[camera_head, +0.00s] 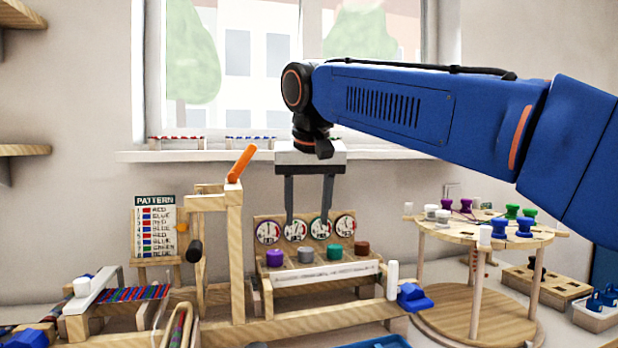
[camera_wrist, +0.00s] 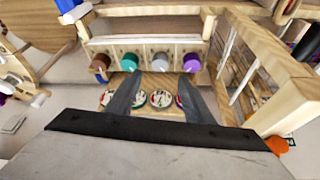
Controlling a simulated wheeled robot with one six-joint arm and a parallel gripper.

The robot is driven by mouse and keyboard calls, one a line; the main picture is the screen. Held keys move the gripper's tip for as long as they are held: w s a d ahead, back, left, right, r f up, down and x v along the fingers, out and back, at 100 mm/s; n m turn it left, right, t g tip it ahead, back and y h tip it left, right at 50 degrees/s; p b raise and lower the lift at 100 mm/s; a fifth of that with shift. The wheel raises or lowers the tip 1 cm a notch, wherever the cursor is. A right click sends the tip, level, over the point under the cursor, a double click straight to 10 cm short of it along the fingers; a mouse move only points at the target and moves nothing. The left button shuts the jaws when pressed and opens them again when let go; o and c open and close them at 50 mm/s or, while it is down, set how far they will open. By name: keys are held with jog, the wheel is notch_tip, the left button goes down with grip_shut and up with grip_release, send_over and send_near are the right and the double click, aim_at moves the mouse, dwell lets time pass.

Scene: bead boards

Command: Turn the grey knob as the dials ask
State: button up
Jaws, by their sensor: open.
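The grey knob (camera_head: 306,255) sits on a wooden dial board (camera_head: 330,280), between a purple knob (camera_head: 275,258) and a green knob (camera_head: 334,252). A brown knob (camera_head: 362,248) is at the right end. Round dials stand behind the knobs, including the grey-rimmed dial (camera_head: 295,229); their readings are too small to tell. My gripper (camera_head: 308,221) is open and empty, pointing down above the knobs. In the wrist view the grey knob (camera_wrist: 160,61) lies just beyond the gap between the fingertips of my gripper (camera_wrist: 160,77), apart from both.
A wooden frame with an orange lever (camera_head: 241,164) stands close left of the dial board. A pattern card (camera_head: 155,228) is further left. A round wooden stand (camera_head: 455,234) with coloured spools is at the right. A white peg (camera_head: 393,280) and blue piece (camera_head: 413,297) are at front right.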

jog(key=v, duration=0.8)
jog(key=shift+r, duration=0.25)
jog(key=shift+s, duration=0.15)
